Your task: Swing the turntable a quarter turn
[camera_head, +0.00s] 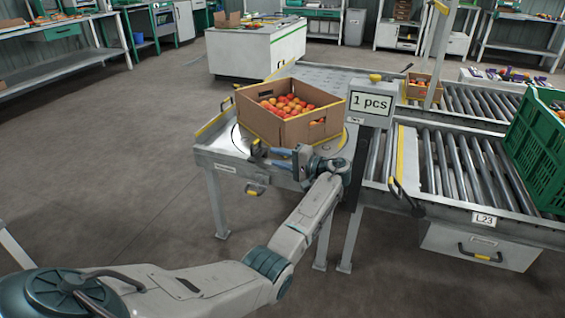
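The turntable (243,139) is a round metal plate set in the top of a grey metal table, mostly covered by an open cardboard crate (292,131) of red and orange tomatoes. A small dark handle with a yellow mark (256,148) stands at its front left edge. My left gripper (268,157) is at the front edge of the turntable, just right of the handle and low in front of the crate. Its two fingers point left and appear apart, with nothing clearly between them. Whether they touch the handle is hard to tell. My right gripper is out of view.
A sign reading "1 pcs" (370,103) stands right of the turntable. Roller conveyors (450,165) run beyond it, with a green crate (540,140) at the right edge. A smaller tomato box (416,88) sits behind. The floor at left is clear.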

